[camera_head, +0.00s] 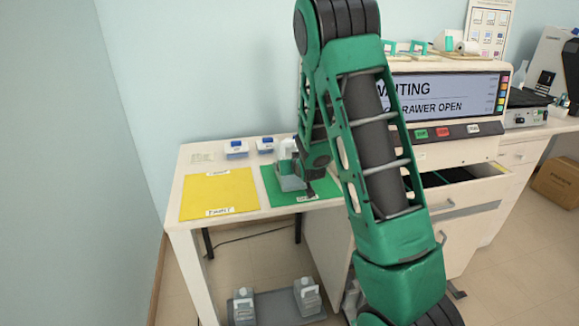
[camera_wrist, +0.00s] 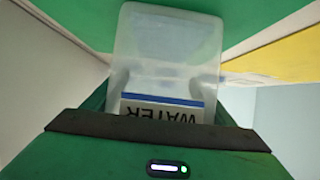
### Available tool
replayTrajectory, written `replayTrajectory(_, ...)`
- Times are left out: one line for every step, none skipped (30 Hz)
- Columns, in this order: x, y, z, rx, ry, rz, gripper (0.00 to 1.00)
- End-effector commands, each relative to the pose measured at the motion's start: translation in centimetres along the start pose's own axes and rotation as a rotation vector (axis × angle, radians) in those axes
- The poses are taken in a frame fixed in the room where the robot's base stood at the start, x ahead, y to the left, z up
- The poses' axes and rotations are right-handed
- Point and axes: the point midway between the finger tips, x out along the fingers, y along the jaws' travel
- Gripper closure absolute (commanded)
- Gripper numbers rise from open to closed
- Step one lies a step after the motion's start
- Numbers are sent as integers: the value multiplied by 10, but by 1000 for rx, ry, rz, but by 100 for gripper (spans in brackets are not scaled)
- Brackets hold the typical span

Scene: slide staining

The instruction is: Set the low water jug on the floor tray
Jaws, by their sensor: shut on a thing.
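A translucent water jug with a white top (camera_head: 287,150) is at the green mat (camera_head: 318,189) on the white table. In the wrist view the jug (camera_wrist: 170,45) fills the middle, with a white label reading WATER upside down. My gripper (camera_head: 304,176) is shut on this jug. My arm hides part of it in the head view, and I cannot tell whether its base touches the mat. The grey floor tray (camera_head: 276,309) lies below the table, with one jug (camera_head: 243,305) at its left and another (camera_head: 307,296) at its right.
A yellow mat (camera_head: 218,193) lies left of the green one. Two small blue-and-white boxes (camera_head: 236,149) stand behind. A machine with a screen (camera_head: 455,98) and an open drawer (camera_head: 462,175) is at right. The tray's middle looks bare.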

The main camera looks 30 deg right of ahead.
Motion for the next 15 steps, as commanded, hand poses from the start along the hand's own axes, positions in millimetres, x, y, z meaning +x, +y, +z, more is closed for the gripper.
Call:
replayTrajectory(0, 0, 0, 0, 2, 0, 52)
replayTrajectory(0, 0, 0, 0, 2, 0, 52)
replayTrajectory(0, 0, -1, 1, 2, 0, 52)
replayTrajectory(0, 0, -1, 1, 2, 0, 52)
replayTrajectory(0, 0, -1, 1, 2, 0, 52)
replayTrajectory(0, 0, -1, 1, 2, 0, 52)
replayTrajectory(0, 0, 0, 1, 2, 0, 52)
replayTrajectory(0, 0, 0, 1, 2, 0, 52)
replayTrajectory(1, 0, 2, 1, 0, 0, 20)
replayTrajectory(1, 0, 1, 1, 0, 0, 12)
replayTrajectory(1, 0, 1, 1, 0, 0, 5)
replayTrajectory(1, 0, 1, 1, 0, 0, 3)
replayTrajectory(1, 0, 1, 1, 0, 0, 3)
replayTrajectory(1, 0, 1, 1, 0, 0, 3)
replayTrajectory(1, 0, 1, 1, 0, 0, 3)
